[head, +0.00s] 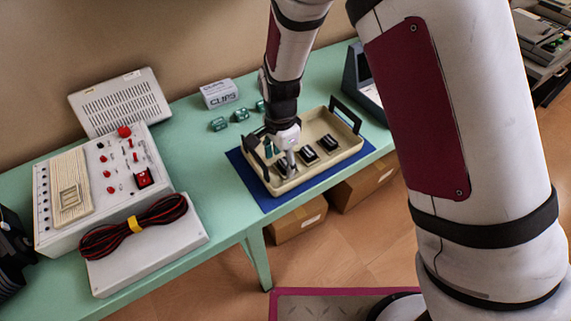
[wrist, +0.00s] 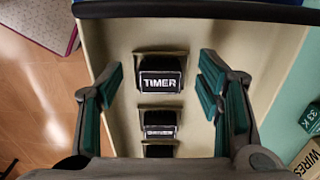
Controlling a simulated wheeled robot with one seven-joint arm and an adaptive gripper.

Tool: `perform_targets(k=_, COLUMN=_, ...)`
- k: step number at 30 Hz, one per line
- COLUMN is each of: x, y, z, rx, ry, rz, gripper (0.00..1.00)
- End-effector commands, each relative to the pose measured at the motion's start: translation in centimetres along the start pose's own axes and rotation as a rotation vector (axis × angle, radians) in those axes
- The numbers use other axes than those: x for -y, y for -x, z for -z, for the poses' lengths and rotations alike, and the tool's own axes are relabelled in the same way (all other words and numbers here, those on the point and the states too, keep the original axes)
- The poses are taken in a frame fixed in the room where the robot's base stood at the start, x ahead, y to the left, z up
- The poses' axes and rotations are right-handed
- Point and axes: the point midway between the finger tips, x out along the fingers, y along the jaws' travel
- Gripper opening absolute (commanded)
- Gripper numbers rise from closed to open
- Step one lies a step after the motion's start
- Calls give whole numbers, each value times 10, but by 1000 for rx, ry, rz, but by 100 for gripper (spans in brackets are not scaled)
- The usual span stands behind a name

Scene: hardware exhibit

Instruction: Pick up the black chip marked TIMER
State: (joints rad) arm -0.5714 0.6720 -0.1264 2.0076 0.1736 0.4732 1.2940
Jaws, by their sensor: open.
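The black chip marked TIMER (wrist: 161,76) sits in a holder in the beige tray (wrist: 125,128), near the tray's handle end in the wrist view. Its white label reads clearly. My gripper (wrist: 162,85) is open, with its green-padded fingers on either side of the TIMER chip and apart from it. A second black chip (wrist: 160,124) with a smaller label and a third black chip (wrist: 160,151) lie in line with it. In the head view my gripper (head: 284,160) is down inside the tray (head: 345,156), at its left part. Other black chips (head: 308,154) show to the right of it.
The tray stands on a blue mat (head: 262,199) on the green table (head: 225,224). Green clips (head: 219,124) and a white CLIPS box (head: 220,93) lie behind it. A control panel (head: 105,179) and a coiled cable (head: 134,226) are at left. Cardboard boxes (head: 362,187) are below.

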Motion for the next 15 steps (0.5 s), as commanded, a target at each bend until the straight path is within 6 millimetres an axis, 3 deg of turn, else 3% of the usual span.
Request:
perform_targets(k=10, x=0, y=-9, z=0, rx=0, ry=0, rz=1, gripper=60)
perform_targets(k=15, x=0, y=-8, z=0, rx=0, ry=0, rz=1, gripper=21)
